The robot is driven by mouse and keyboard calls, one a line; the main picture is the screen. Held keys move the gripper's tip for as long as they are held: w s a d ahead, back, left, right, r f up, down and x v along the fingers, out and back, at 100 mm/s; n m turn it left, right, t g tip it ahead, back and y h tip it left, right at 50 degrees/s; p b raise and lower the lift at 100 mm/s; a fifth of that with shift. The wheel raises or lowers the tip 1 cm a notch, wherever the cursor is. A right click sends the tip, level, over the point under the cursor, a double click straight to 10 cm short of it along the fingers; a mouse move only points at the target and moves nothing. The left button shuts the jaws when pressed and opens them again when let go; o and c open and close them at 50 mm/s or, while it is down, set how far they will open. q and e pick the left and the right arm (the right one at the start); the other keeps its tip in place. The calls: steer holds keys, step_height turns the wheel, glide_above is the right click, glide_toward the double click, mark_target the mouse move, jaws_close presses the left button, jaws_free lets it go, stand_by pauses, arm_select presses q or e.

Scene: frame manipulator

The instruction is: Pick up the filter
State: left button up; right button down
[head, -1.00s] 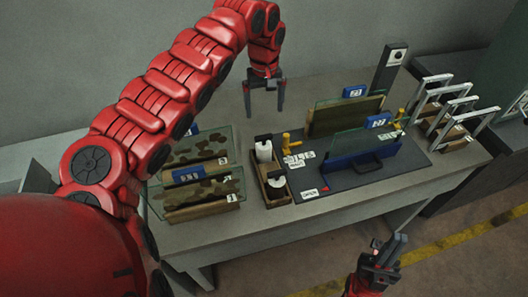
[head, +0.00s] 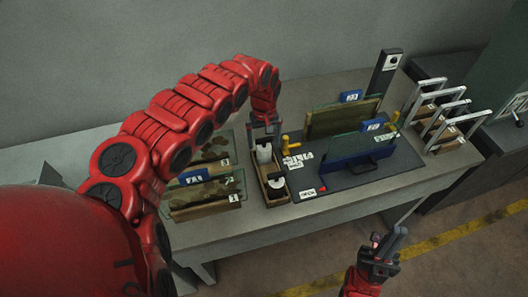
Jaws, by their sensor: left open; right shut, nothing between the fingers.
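I cannot tell for sure which thing is the filter. A small wooden tray (head: 266,176) on the table holds a white piece with a dark top (head: 264,153) at its back and another white piece with a dark part (head: 279,187) at its front. My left gripper (head: 264,136) is open, pointing down at the back white piece. Its fingers appear on either side of that piece's top; I cannot tell whether they touch it. My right gripper (head: 385,246) is shut and empty, in front of the table and away from the objects.
Camouflage-patterned panels (head: 205,190) stand left of the tray. Right of it, a dark mat (head: 400,160) carries a blue holder (head: 345,170) with a glass pane, a wooden frame and yellow clamps (head: 291,145). Several grey frames (head: 455,125) stand at the right. A dark post (head: 385,72) stands behind.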

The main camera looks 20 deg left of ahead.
mark_target(264, 146)
arm_select(q)
steer(key=shift+f+p, duration=0.5)
steer(key=shift+f, duration=1.35)
steer(key=c, duration=1.4)
